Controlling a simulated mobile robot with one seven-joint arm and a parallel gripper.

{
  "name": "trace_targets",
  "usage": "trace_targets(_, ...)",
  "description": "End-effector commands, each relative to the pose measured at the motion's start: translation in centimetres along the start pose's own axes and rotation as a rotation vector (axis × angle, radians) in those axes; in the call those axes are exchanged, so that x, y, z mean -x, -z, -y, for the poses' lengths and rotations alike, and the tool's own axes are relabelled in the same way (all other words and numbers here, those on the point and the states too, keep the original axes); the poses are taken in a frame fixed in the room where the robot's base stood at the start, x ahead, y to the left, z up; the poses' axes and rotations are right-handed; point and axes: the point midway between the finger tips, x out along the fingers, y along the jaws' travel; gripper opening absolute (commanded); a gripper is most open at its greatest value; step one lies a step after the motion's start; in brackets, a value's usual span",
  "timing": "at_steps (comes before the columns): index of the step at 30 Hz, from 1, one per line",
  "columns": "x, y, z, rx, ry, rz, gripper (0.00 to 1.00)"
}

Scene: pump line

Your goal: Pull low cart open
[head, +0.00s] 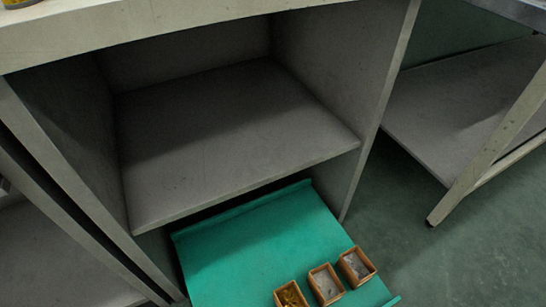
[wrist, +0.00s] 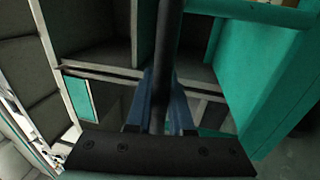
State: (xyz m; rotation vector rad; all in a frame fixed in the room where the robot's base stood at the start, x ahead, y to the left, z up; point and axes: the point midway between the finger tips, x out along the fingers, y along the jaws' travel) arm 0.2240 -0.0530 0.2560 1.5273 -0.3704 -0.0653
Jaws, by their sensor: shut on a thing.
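The low cart (head: 245,240) is a teal tray or drawer with raised side rims. In the head view it sticks out from under the grey shelf, and its near end is cut off by the frame. In the wrist view, a teal panel (wrist: 262,75), apparently part of the cart, fills the right side. My gripper (wrist: 163,112) has blue fingers, shut around a dark bar (wrist: 169,45), which looks like the cart's handle. The bar runs up the middle of the wrist view. My gripper is not visible in the head view.
Three small open boxes stand on the cart's near right: one with yellowish pieces (head: 290,295), two with greyish contents (head: 326,284) (head: 357,267). The empty grey shelf (head: 230,140) is above. A table leg (head: 490,150) stands at right; green floor (head: 410,240) between is clear.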

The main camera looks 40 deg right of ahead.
Motion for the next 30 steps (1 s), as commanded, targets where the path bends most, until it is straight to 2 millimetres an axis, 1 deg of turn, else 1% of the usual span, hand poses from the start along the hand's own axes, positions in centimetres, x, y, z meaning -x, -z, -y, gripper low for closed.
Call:
trace_targets(2,0.0,0.0,0.0,0.000,0.000,0.000,0.00)
trace_targets(3,0.0,0.0,0.0,0.000,0.000,0.000,0.23)
trace_targets(7,0.0,0.0,0.0,0.000,0.000,0.000,0.47)
trace_targets(8,0.0,0.0,0.0,0.000,0.000,0.000,0.49)
trace_targets(24,0.0,0.0,0.0,0.000,0.000,0.000,0.49)
trace_targets(27,0.6,0.0,0.0,0.000,0.001,0.000,0.49)
trace_targets(30,2.0,0.0,0.0,0.000,0.004,0.001,0.49)
